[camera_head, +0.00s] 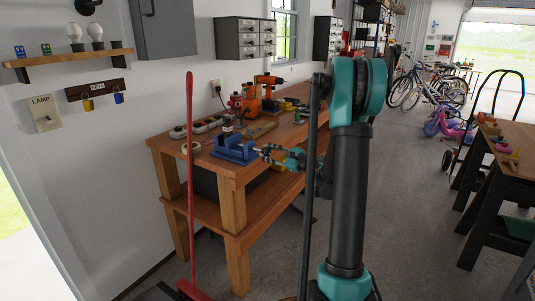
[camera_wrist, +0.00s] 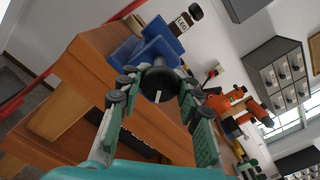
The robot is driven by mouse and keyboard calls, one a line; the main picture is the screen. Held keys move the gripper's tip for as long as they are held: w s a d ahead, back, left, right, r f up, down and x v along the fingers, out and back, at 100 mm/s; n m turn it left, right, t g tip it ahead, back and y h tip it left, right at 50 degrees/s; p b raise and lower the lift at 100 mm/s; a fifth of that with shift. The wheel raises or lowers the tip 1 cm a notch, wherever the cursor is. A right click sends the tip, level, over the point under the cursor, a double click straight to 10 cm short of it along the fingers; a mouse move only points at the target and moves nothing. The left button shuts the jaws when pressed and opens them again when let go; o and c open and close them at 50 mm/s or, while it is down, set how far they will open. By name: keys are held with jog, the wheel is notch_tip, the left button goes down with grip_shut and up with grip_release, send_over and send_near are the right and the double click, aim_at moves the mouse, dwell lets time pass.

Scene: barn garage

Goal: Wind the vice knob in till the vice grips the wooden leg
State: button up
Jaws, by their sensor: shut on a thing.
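The blue vice (camera_head: 234,149) sits at the near end of the workbench and also shows in the wrist view (camera_wrist: 158,42). Its round black knob (camera_wrist: 158,85), with a white mark on its face, faces my wrist camera. My gripper (camera_head: 268,153) reaches the vice from the right, its fingers on either side of the knob and shut on it. A short dark-and-brown piece with a white label, which looks like the wooden leg (camera_wrist: 186,20), stands up at the vice. I cannot tell whether the jaws touch it.
A red-handled broom (camera_head: 190,190) stands in front of the bench's left end. Open floor lies to the right, before another table (camera_head: 512,140).

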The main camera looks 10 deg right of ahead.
jog(key=shift+m, duration=0.6)
jog(key=o, duration=1.2)
jog(key=shift+d, duration=0.1)
jog(key=v, duration=1.2)
